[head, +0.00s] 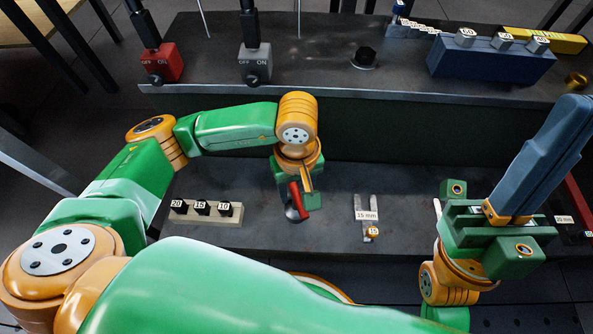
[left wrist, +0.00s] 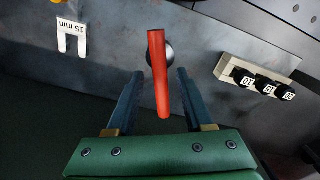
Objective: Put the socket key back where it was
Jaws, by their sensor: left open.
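A red bar with a round silver part under it, which looks like the socket key (head: 294,197), is at the front shelf below my left wrist. In the left wrist view the red bar (left wrist: 159,60) runs between my fingers, with the silver part behind its upper half. My left gripper (left wrist: 160,72) is open around the bar, with a visible gap on both sides. In the head view its fingers are mostly hidden by its body. My right gripper (head: 565,125) is at the right, its blue fingers close together and pointing up, with nothing seen between them.
A pale rack (head: 207,212) holds black sockets marked 20, 15 and 10. A forked 15 mm plate (head: 365,217) lies right of the key. Behind the step stand a red switch (head: 161,63), a grey switch (head: 255,64) and a blue block (head: 490,66).

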